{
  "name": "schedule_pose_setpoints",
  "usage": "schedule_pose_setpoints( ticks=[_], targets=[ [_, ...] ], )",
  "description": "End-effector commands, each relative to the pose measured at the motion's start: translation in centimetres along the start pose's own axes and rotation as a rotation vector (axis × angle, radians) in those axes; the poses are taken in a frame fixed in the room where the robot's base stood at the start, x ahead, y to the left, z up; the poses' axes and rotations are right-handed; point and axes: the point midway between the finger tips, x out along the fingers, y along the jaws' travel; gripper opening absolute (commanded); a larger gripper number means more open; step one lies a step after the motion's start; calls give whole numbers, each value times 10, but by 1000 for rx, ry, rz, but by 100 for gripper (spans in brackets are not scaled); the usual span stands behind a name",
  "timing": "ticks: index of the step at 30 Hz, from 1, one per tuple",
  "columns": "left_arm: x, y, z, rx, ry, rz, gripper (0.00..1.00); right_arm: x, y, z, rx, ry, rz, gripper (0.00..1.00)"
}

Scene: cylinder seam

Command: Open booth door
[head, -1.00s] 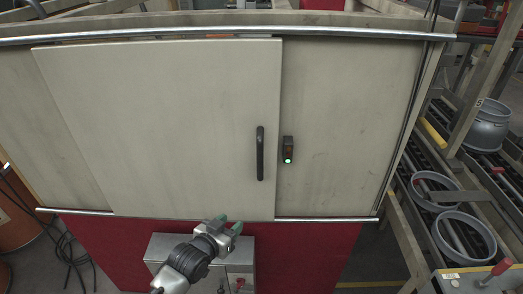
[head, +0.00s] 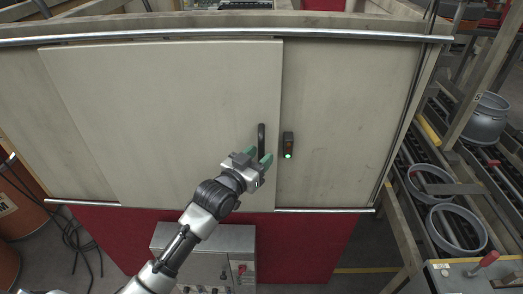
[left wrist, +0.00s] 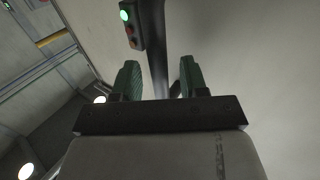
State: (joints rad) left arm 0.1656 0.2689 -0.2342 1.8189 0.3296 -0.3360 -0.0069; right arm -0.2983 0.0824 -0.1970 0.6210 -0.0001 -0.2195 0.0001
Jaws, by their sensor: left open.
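The booth door (head: 150,110) is a pale sliding panel between an upper and a lower metal rail, and it covers the middle-left of the booth front. Its black vertical handle (head: 261,134) is near the door's right edge. My left gripper (head: 259,160) is open at the lower end of the handle, which it partly hides. In the left wrist view the handle (left wrist: 155,50) runs between the two green fingertips (left wrist: 158,80), with space on both sides. I cannot tell whether either finger touches it. My right gripper is not in view.
A dark switch box (head: 288,145) with a lit green light is on the fixed panel (head: 345,120) just right of the handle. A grey control box (head: 205,240) stands below the door. Roller conveyors with metal rings (head: 455,230) are at the right, and cables lie on the floor at left.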

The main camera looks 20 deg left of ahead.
Motion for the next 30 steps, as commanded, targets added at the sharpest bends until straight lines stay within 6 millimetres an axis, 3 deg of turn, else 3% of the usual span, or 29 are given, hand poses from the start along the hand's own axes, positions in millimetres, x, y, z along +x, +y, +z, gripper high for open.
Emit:
schedule_pose_setpoints(
  ticks=[6, 14, 22, 30],
  targets=[
    [13, 0, 0, 0, 0, 0, 43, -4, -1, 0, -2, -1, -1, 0],
    [14, 0, 0, 0, 0, 0, 43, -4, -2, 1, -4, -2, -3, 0],
    [13, 0, 0, 0, 0, 0, 2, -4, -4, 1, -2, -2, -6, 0],
    [14, -1, 0, 1, 0, 0, 0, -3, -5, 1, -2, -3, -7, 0]
  ],
)
